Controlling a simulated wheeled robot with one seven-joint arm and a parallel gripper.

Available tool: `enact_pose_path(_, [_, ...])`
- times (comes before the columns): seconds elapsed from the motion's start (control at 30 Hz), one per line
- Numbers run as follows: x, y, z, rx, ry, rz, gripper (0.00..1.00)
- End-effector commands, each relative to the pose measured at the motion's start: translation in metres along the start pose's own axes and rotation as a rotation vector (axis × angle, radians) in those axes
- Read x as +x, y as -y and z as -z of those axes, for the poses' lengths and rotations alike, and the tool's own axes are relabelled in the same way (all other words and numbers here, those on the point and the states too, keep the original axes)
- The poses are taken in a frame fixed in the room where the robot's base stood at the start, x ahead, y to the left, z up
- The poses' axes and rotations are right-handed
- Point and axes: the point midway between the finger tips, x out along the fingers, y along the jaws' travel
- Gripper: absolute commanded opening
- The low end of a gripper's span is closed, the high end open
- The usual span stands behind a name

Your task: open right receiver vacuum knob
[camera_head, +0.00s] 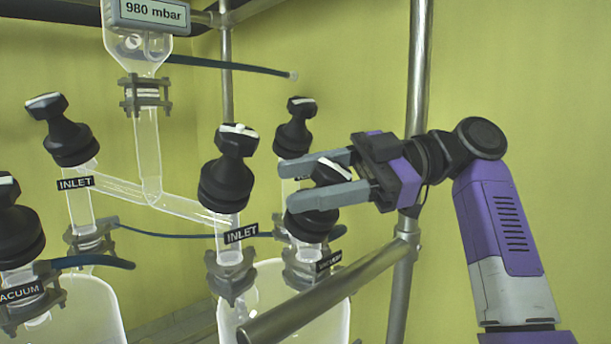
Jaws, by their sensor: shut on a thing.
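The right receiver vacuum knob (307,226) is a black knob with a white mark on its handle, on the right receiver. The label below it is dark and only partly readable. My gripper (291,184) reaches in from the right with its two grey fingers on either side of the knob's handle, shut on it. The fingers hide part of the handle. The right receiver (335,310) is a clear glass vessel below, partly hidden by a metal bar.
A black inlet knob (225,180) stands close left of my fingertips, and another black knob (294,135) stands behind them. A metal post (417,70) rises behind my wrist, and a slanted metal bar (330,290) crosses below. The left receiver's knobs are further left.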

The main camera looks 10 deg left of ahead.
Motion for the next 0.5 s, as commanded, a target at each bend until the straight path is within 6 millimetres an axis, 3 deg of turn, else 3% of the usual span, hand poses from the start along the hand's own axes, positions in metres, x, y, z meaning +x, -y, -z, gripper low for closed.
enact_pose_path(0.4, [0.0013,0.0014,-0.0022,-0.001,0.004,0.010,0.04])
enact_pose_path(0.43, [0.0013,0.0014,-0.0022,-0.001,0.004,0.010,0.51])
enact_pose_path(0.5, [0.0013,0.0013,-0.0020,0.000,0.003,0.009,0.65])
